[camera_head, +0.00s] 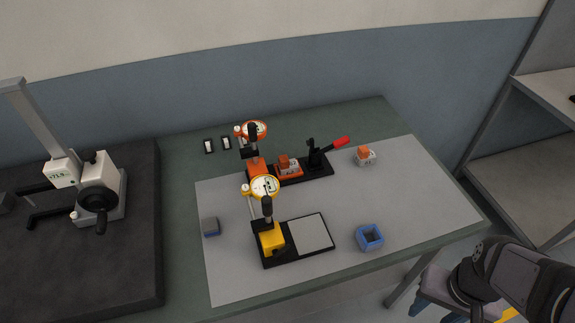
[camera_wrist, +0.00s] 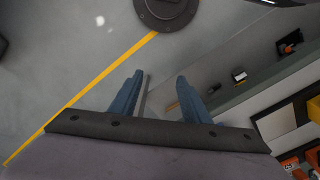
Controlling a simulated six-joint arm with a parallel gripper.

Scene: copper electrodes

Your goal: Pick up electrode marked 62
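One electrode (camera_head: 365,156), an orange block on a pale base, stands alone near the back right of the grey mat. Another orange electrode (camera_head: 288,167) sits in the black fixture with the red-handled clamp. I cannot read a number on either one, so I cannot tell which is 62. My gripper (camera_head: 433,315) is low at the right, off the table's front edge and well apart from both electrodes. In the wrist view its two blue fingers (camera_wrist: 157,97) are spread with nothing between them, above the floor.
A dial gauge on a yellow stand (camera_head: 270,238) and one on an orange stand (camera_head: 256,168) rise from the mat (camera_head: 330,200). A blue hollow square holder (camera_head: 370,238) is at the front right. A shelf (camera_head: 545,95) stands right.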

